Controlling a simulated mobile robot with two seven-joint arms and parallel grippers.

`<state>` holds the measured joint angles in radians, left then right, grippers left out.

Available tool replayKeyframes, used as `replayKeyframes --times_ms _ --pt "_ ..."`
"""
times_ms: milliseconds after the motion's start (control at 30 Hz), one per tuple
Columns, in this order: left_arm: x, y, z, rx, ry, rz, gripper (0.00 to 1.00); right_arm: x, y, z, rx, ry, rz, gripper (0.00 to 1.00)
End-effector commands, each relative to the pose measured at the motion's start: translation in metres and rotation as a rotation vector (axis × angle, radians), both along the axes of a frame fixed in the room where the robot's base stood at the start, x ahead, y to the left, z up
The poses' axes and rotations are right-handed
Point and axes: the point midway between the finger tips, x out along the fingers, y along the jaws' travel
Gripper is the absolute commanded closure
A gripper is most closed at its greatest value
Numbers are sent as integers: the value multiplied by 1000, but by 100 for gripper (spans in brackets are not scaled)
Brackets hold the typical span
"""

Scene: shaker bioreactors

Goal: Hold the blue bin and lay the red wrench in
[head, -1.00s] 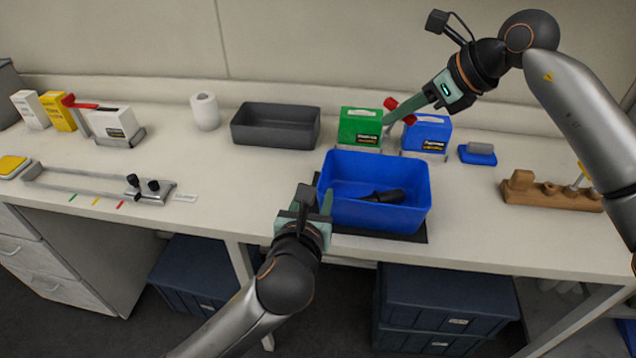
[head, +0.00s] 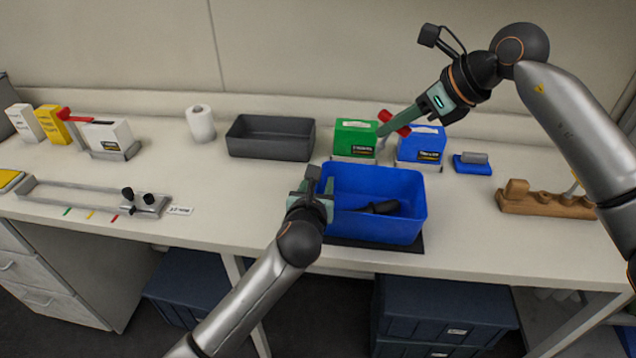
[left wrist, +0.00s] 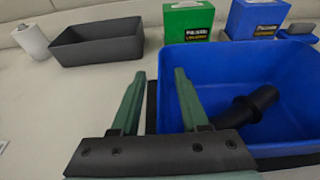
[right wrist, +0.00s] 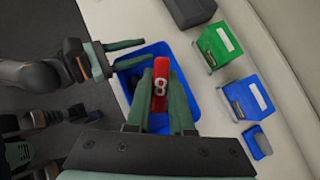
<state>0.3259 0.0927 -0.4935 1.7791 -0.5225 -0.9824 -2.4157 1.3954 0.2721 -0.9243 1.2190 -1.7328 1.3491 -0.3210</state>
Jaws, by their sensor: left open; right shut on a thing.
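The blue bin (head: 375,228) stands on a dark mat at the bench's front edge, with a black handle-like object (head: 380,207) inside. My left gripper (head: 321,187) is open at the bin's left wall. In the left wrist view its fingers (left wrist: 158,100) straddle that wall, one outside and one inside, and the bin (left wrist: 285,75) is apart from its jaws. My right gripper (head: 398,122) is shut on the red wrench (head: 402,131), held in the air above the back of the bin. In the right wrist view the wrench (right wrist: 161,75) shows a white 8 between the fingers.
A green box (head: 355,138) and a blue box (head: 421,145) stand behind the bin. A metal rail fixture (head: 90,190) lies left. The bench between them is clear.

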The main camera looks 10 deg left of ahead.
Motion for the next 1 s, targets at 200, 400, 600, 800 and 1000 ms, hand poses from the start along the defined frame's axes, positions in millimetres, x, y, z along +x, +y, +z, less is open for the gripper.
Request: replayKeyframes --times_ms 200,400,600,800,1000 --pt "0 0 0 0 0 0 71 0 0 0 0 0 0 100" --pt "0 0 0 0 0 0 94 0 0 0 1 0 0 100" --pt "0 0 0 0 0 1 100 0 0 0 0 0 0 100" --pt "0 1 0 2 0 2 100 0 0 0 1 0 0 100" --pt "0 1 0 3 1 2 100 0 0 0 0 0 0 100"
